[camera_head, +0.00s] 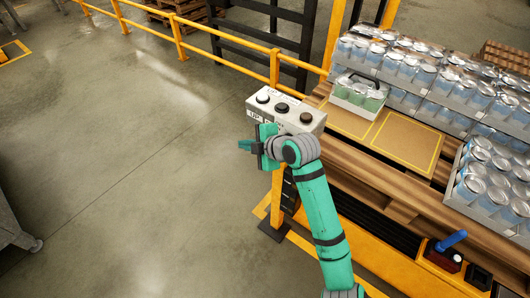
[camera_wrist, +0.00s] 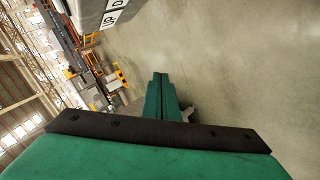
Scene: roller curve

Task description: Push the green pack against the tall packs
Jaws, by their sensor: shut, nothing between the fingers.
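The green pack (camera_head: 360,91) is a small tray of green cans with a dark handle. It stands upright on the pallet's cardboard sheet (camera_head: 403,139), at its far left part in the head view. The tall packs (camera_head: 408,65) of blue-grey cans stand behind it and to its right; I cannot tell whether it touches them. My gripper (camera_head: 245,145) is shut and empty, left of the pallet and in front of the button box. Its closed green fingers (camera_wrist: 160,95) show in the wrist view, with bare floor beyond. The green pack is not in the wrist view.
A grey button box (camera_head: 285,110) on a yellow post stands between my gripper and the pallet; its edge shows in the wrist view (camera_wrist: 100,14). More can packs (camera_head: 491,187) stand at the right. Yellow outlines mark bare cardboard.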

